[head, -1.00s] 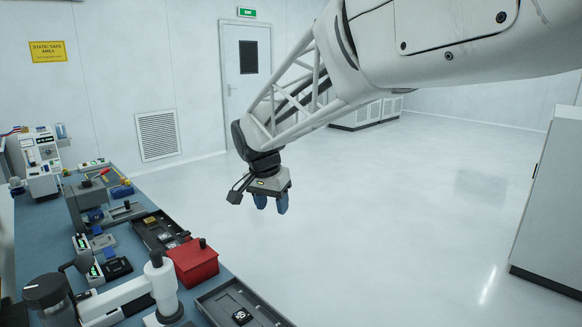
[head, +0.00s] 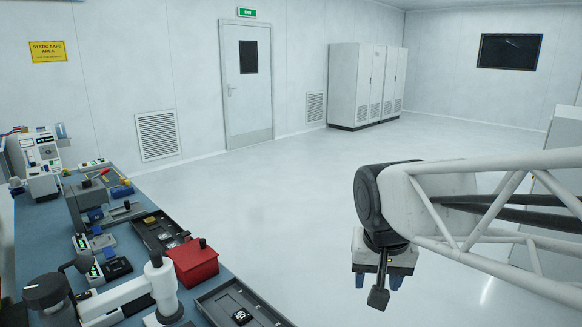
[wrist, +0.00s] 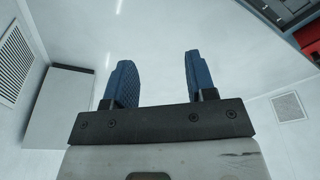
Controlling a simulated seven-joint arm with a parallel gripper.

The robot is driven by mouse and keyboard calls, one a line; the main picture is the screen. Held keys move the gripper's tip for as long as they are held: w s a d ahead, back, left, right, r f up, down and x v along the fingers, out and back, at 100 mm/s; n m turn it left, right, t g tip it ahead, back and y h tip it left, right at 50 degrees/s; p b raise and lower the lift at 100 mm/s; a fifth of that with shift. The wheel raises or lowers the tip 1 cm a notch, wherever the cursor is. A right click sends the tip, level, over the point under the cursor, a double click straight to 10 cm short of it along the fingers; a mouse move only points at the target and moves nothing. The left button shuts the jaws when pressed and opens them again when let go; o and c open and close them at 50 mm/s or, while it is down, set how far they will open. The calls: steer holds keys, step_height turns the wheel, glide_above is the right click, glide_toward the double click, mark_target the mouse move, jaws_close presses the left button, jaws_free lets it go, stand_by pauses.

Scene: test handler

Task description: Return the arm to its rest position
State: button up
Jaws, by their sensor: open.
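My gripper (head: 377,282) hangs at the lower right of the head view, fingers down, over bare floor and clear of the bench to its left. In the wrist view my gripper (wrist: 157,85) shows two blue ribbed fingers standing apart with only pale floor between them. It is open and holds nothing. My white lattice arm link reaches in from the right edge of the head view.
A blue-topped bench (head: 134,268) runs along the left, with a red box (head: 193,264), black trays (head: 218,303) and a white microscope-like device (head: 117,298). White cabinets (head: 357,85) stand at the back wall. Another cabinet (head: 548,190) is at the right. The middle floor is clear.

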steer(key=s+d+f+n, duration=0.1)
steer(key=s+d+f, duration=0.2)
steer(key=s, duration=0.7)
steer(key=shift+d+f+n, duration=0.3)
steer(key=shift+d+f, duration=0.05)
steer(key=shift+f, duration=0.35)
stand_by(1.3)
